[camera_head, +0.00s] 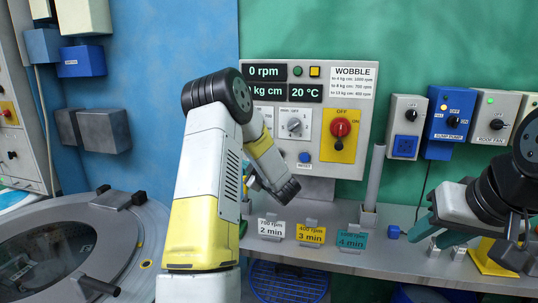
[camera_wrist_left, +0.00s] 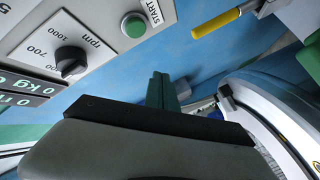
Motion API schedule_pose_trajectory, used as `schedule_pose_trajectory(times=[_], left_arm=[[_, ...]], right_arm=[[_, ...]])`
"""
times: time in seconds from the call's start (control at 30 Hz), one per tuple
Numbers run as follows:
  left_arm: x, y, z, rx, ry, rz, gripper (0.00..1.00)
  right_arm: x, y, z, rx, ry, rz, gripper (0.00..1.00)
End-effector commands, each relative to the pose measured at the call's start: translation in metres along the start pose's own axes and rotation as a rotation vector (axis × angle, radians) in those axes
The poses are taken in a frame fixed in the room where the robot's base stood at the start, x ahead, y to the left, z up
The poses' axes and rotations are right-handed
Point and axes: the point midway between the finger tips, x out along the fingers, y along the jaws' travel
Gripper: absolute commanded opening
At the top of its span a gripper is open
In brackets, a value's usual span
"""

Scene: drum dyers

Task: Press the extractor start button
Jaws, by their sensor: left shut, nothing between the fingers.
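The green start button (camera_wrist_left: 135,25), labelled START, sits on the extractor's grey panel, beside a black rpm dial (camera_wrist_left: 71,61) in the left wrist view. My left gripper (camera_wrist_left: 160,90) is shut and empty. Its green fingers appear below and right of the button in that view, with a visible gap in the picture; depth is hard to judge. In the head view the panel (camera_head: 283,70) stands at the back, and my left arm covers its lower left part. The start button is not visible there. My right gripper (camera_head: 442,230) hangs over the bench at right; its finger opening is unclear.
A red knob (camera_head: 341,128) on a yellow plate and a blue reset button (camera_head: 305,157) are on the panel. Several labelled cards (camera_head: 311,235) and a grey post (camera_head: 374,178) stand on the bench. A round drum machine (camera_head: 130,225) is at left.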

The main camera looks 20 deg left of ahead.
Motion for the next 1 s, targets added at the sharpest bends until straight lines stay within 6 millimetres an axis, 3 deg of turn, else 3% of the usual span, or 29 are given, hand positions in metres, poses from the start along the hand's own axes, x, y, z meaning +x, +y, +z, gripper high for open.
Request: schedule_pose_trajectory(times=[0.5, 1.0], left_arm=[[0.046, 0.033, 0.034, -0.001, 0.000, -0.001, 0.00], [0.052, 0.038, 0.038, 0.001, 0.000, 0.000, 0.00]], right_arm=[[0.000, 0.000, 0.000, 0.000, 0.000, 0.000, 0.36], [0.000, 0.000, 0.000, 0.000, 0.000, 0.000, 0.36]])
